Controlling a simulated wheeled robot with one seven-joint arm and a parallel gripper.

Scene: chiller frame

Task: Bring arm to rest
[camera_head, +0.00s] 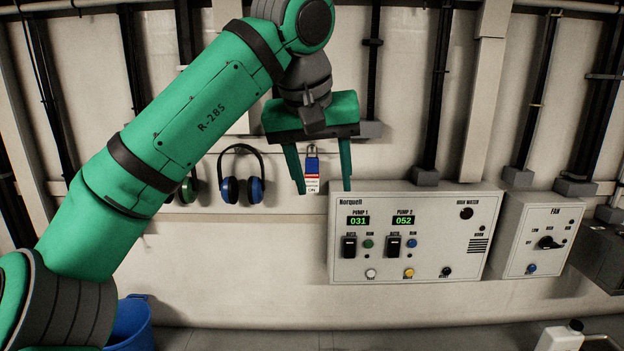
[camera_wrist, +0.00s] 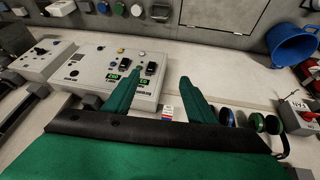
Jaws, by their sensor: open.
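My gripper (camera_head: 323,190) hangs from my green arm in front of the wall, fingers pointing down. It is open, with a clear gap between the fingers, and holds nothing. In the wrist view my gripper (camera_wrist: 160,77) shows its two green fingers spread apart. A blue padlock with a red and white tag (camera_head: 312,168) shows between the fingers in the head view and appears to hang at the wall behind them. In the wrist view the tag (camera_wrist: 167,113) shows near the finger bases.
The pump control panel (camera_head: 350,278) is below and right of my gripper, reading 031 and 052. A fan box (camera_head: 518,262) is farther right. Ear defenders (camera_head: 243,190) hang left. A blue bucket (camera_head: 133,325) stands lower left, and a white jug (camera_head: 558,339) lower right.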

